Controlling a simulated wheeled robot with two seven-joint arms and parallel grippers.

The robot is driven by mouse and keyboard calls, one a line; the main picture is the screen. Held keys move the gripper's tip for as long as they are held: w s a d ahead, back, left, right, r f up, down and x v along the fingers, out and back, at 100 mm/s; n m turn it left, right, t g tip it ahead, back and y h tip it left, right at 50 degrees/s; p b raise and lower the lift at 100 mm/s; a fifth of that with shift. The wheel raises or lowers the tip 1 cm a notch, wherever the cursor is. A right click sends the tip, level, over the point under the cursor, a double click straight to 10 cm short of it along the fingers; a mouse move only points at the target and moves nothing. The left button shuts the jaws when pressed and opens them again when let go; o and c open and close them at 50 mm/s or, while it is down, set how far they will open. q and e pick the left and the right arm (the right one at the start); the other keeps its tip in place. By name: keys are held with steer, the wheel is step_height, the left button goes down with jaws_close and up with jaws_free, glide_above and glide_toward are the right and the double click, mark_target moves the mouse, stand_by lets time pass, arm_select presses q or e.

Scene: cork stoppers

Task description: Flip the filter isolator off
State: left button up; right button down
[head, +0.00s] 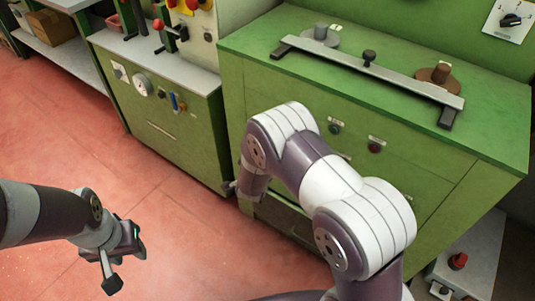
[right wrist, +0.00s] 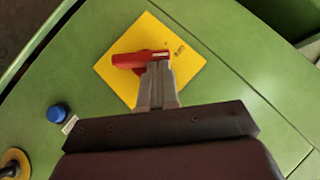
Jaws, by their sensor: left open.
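In the right wrist view, a red rotary handle (right wrist: 140,59) sits on a square yellow plate (right wrist: 187,66) on a green panel. It looks like the filter isolator; its label is too small to read. My right gripper (right wrist: 158,68) has its fingers close together, with the tips at the handle's lower edge. Whether they touch it I cannot tell. In the head view, my right arm hides the cabinet front behind it, and the isolator does not show clearly. My left gripper (head: 124,264) is open and empty above the red floor, away from the cabinets.
A blue button (right wrist: 57,113) is left of the plate in the right wrist view. The green cabinet (head: 480,130) carries a metal bar (head: 400,84) on top and small buttons on its front. A lower cabinet (head: 180,140) stands left. A red button (head: 458,261) is at lower right.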

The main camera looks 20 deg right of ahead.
arm_select(q)
step_height(320, 180, up, 8)
steer(key=p, duration=0.6)
steer(key=shift+w+a+f, duration=0.15)
steer(key=shift+w+f, duration=0.05)
arm_select(e)
steer(key=shift+w+a+r+n+g+h, duration=0.25)
steer(key=shift+r+n+g+h, duration=0.15)
steer(key=shift+g, duration=0.2)
steer(key=shift+w+a+r+n+g+h, duration=0.1)
steer(key=shift+w+r+n+g+h, duration=0.25)
steer(key=shift+g, duration=0.25)
steer(key=shift+s, duration=0.1)
